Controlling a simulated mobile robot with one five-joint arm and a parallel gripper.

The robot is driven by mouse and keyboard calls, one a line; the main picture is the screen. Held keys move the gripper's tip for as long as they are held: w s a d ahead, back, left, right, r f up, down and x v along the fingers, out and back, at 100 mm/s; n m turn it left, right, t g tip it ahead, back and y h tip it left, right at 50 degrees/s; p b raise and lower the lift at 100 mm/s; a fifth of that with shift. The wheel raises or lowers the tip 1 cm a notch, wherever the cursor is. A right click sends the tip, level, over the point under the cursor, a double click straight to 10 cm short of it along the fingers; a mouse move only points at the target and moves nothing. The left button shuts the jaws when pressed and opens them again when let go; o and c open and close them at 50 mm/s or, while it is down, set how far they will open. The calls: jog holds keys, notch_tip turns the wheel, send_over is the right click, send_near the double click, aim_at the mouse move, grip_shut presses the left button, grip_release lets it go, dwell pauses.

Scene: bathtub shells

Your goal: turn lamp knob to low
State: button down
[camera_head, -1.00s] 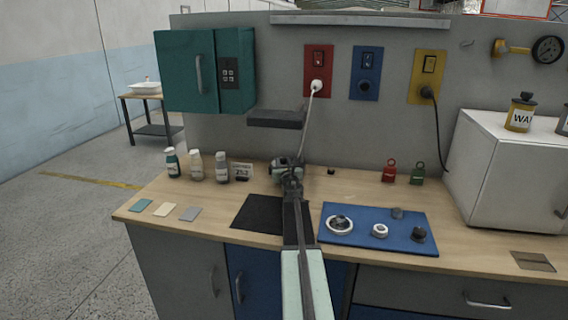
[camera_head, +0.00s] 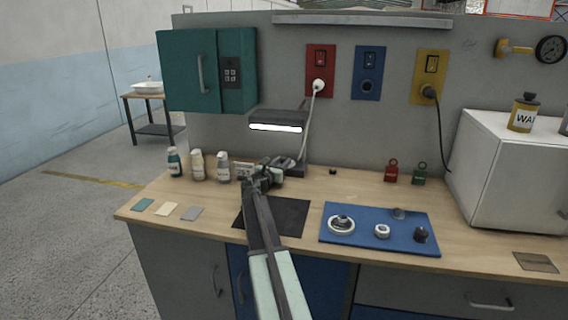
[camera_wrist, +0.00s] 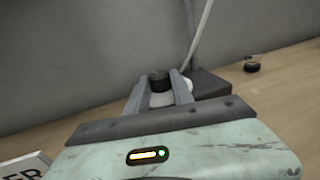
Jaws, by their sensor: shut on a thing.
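The desk lamp has a dark head (camera_head: 277,116) with its underside strip lit white, above the wooden bench. Its dark base (camera_wrist: 207,82) stands on the bench near the back wall. My gripper (camera_wrist: 160,88) is at the lamp base, its two grey fingers closed around the lamp knob (camera_wrist: 159,79), which shows as a black cylinder with a pale part below it. In the head view my gripper (camera_head: 284,165) partly hides the base, and the knob's setting cannot be read.
Several bottles (camera_head: 197,165) and a small display (camera_head: 243,170) stand left of my gripper. A black mat (camera_head: 288,215) and a blue tray (camera_head: 340,246) with knobs and rings lie in front. A white cord (camera_head: 311,120) runs from the red socket down behind the lamp.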

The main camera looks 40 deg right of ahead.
jog(key=shift+w+a+m+g, duration=0.2)
jog(key=shift+m+g, duration=0.1)
jog(key=shift+g, duration=0.1)
jog(key=c, duration=1.1)
grip_release()
jog(key=shift+s+a, duration=0.25)
jog(key=shift+a, duration=0.2)
jog(key=v, duration=0.6)
jog(key=shift+a, duration=0.4)
